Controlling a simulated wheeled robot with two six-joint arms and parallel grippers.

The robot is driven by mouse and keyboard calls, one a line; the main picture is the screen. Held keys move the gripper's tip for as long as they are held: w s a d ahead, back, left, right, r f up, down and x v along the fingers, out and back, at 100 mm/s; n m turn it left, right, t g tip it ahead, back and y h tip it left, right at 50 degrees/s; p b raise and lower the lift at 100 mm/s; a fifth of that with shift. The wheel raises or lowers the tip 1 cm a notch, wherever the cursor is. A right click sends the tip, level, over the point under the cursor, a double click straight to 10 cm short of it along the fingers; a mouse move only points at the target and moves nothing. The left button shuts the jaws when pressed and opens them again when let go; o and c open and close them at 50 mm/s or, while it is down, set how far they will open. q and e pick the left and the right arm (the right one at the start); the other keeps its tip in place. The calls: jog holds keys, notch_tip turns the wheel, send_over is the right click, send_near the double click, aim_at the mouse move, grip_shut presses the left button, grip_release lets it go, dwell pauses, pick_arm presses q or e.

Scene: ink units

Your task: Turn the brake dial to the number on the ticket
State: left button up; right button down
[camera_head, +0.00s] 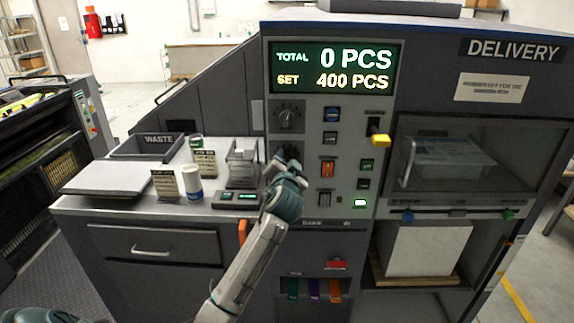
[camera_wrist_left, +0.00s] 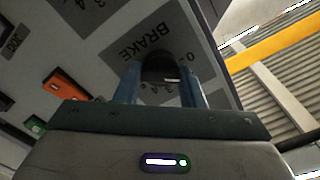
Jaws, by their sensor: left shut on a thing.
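The brake dial is a dark round knob on the grey control panel. In the wrist view the brake dial (camera_wrist_left: 160,66) sits between my two fingers, beside the printed word BRAKE. My left gripper (camera_head: 287,167) is shut on it; in the head view it covers most of the dial. The fingers of the left gripper (camera_wrist_left: 161,84) also hide part of the number scale, and the dial's setting cannot be read. Two small printed cards stand on the counter, a dark one (camera_head: 165,184) and a paler one (camera_head: 204,163); their text is too small to read. My right gripper is not in view.
Another dial (camera_head: 288,117) sits just above, with coloured switches (camera_head: 328,168) to the right. The display (camera_head: 333,68) reads TOTAL 0 PCS, SET 400 PCS. A yellow lever knob (camera_head: 381,140) juts out at the panel's right.

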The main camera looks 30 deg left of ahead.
pick_arm(q)
jog(key=n+b, duration=0.3)
jog(key=shift+f+n, duration=0.15)
jog(key=shift+n, duration=0.25)
jog(key=shift+n+b, duration=0.5)
jog(key=shift+b, duration=0.05)
jog(key=o, duration=1)
jog(key=shift+s, duration=0.1)
